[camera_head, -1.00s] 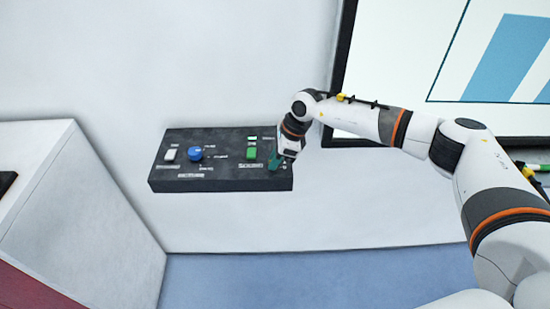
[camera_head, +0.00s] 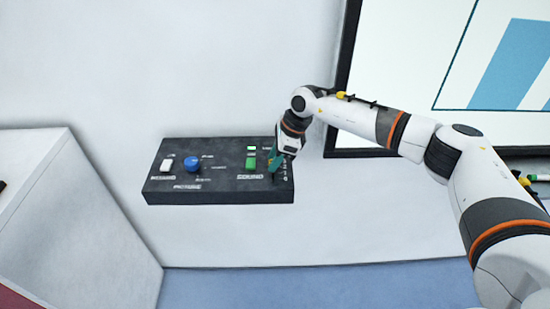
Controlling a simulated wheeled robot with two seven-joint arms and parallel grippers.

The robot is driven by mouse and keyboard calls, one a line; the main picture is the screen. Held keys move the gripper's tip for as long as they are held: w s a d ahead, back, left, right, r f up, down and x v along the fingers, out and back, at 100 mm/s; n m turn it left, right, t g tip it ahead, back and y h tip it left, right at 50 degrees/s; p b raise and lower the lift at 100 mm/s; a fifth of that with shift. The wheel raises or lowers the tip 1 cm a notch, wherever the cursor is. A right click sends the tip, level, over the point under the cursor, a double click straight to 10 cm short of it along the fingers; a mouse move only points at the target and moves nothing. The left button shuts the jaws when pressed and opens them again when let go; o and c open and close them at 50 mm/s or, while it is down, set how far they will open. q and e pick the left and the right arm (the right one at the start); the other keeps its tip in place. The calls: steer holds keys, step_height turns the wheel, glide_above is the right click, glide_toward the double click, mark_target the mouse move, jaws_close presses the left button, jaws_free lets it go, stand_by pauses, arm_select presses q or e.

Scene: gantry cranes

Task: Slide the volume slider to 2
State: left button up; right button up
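A black control panel (camera_head: 218,185) is fixed to the white wall in the middle of the view. It carries a white switch (camera_head: 166,165), a blue knob (camera_head: 193,163) and a green switch (camera_head: 249,163) above the word SOUND. A column of small white numbers runs along its right end. My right gripper (camera_head: 276,168) is at that right end, beside the numbers, with its green fingers against or just over the panel. The fingers and hand cover the volume slider, so its position is hidden. I cannot tell whether the fingers are open or shut. My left gripper is not in view.
A black-framed screen (camera_head: 400,60) with a blue chart is on the wall at the upper right, behind my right arm. A white cabinet (camera_head: 85,230) stands at the left. The wall below the panel is clear, with blue floor (camera_head: 320,285) below.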

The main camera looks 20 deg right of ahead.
steer(key=shift+w+f, duration=0.1)
steer(key=shift+w, duration=0.1)
steer(key=shift+d, duration=0.1)
steer(key=shift+d+r, duration=0.15)
steer(key=shift+r, duration=0.3)
steer(key=b+v, duration=0.3)
steer(key=v, duration=0.8)
steer(key=shift+s, duration=0.1)
